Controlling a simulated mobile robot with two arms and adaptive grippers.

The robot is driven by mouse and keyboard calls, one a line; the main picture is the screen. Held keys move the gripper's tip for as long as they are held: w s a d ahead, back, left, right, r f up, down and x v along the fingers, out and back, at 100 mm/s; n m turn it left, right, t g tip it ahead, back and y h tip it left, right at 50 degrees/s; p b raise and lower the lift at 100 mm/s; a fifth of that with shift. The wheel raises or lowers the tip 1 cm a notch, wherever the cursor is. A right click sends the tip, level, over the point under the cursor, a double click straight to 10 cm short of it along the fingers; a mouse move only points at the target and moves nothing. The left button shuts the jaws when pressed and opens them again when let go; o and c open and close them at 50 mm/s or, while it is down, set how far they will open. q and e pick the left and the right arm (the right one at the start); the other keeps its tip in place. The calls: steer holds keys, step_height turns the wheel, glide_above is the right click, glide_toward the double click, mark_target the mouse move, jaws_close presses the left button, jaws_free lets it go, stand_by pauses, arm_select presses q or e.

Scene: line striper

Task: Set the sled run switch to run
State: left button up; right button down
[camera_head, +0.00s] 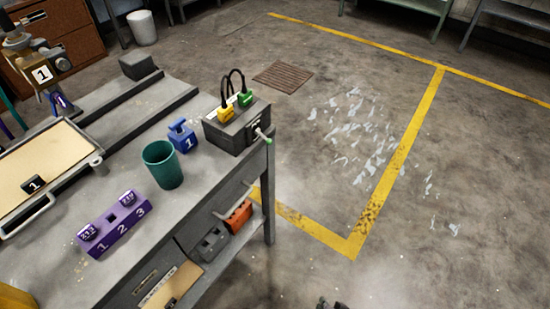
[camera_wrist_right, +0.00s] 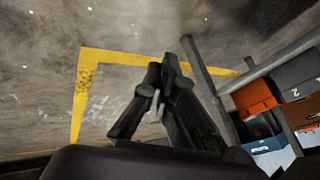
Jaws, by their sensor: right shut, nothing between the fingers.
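A grey box (camera_head: 236,126) stands at the bench's far right corner, with a yellow and a green plug and black cable loops on top. My right gripper (camera_head: 333,305) just shows at the bottom edge of the head view, over the floor and well apart from the box. In the right wrist view its fingers (camera_wrist_right: 172,66) are shut and empty. My left gripper is not in view.
An orange bin (camera_head: 238,216) sits below. The floor right of the bench is clear, with yellow lines (camera_head: 400,155).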

steer(key=w+a+r+m+t+y+b, duration=0.1)
steer(key=w+a+r+m+t+b, duration=0.15)
steer(key=w, duration=0.45)
steer(key=w+a+r+m+t+y+b, duration=0.1)
steer(key=w+a+r+m+t, duration=0.1)
steer(key=w+a+r+m, duration=0.3)
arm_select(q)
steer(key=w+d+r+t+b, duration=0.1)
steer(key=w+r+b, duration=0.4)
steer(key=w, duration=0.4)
arm_select(e)
steer(key=m+t+y+b, duration=0.45)
steer(key=m+t, duration=0.45)
steer(key=m, duration=0.3)
glide_toward(264, 137)
step_height(264, 137, down, 4)
steer(key=d, duration=0.3)
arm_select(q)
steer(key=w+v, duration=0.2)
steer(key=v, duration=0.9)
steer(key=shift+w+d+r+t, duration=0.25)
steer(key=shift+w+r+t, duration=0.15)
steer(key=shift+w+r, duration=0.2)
arm_select(e)
steer(key=shift+s+a+r+h, duration=0.1)
steer(key=shift+s+a+h, duration=0.15)
steer(key=shift+h, duration=0.1)
steer(key=shift+w, duration=0.1)
